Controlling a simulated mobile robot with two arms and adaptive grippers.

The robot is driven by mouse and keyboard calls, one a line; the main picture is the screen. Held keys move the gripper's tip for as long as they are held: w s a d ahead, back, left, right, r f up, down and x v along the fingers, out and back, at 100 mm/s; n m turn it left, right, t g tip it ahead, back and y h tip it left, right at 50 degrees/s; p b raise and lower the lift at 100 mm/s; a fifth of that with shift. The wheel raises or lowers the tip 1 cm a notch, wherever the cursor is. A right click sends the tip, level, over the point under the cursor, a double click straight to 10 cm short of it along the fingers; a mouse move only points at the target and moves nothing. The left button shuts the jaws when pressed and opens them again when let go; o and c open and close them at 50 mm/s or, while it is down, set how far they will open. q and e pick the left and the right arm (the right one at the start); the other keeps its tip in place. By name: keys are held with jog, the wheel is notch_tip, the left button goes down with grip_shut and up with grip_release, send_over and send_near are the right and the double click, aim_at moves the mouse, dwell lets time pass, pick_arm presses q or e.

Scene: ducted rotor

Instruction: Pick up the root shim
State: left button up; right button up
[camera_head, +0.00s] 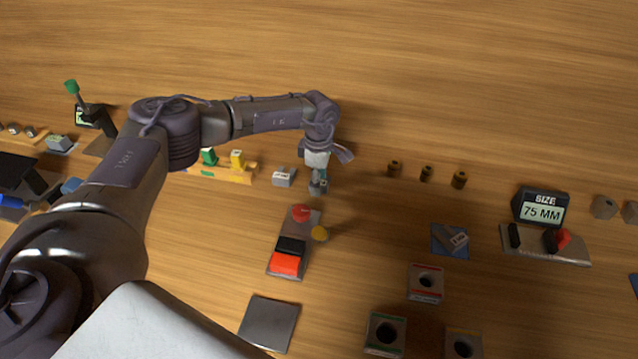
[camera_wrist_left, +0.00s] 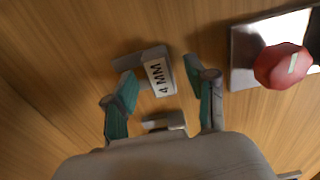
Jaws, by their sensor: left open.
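A small grey block labelled "4 MM", which I take for the root shim, lies on the wooden table in the left wrist view (camera_wrist_left: 158,72). My left gripper (camera_wrist_left: 163,82) is open, with one teal-padded finger on each side of the block; no clear contact shows. In the head view my left gripper (camera_head: 318,185) points down over the table and largely hides what is beneath it. Another grey labelled block (camera_head: 284,177) lies just left of it. My right gripper is out of view.
A plate with a red knob and red and black blocks (camera_head: 287,262) lies just in front of the gripper. A yellow-and-green stand (camera_head: 240,172) is to the left. Brown cylinders (camera_head: 426,173), a "75 MM" gauge (camera_head: 541,210) and bored blocks (camera_head: 426,283) are to the right.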

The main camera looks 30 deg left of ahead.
pick_arm(q)
grip_shut()
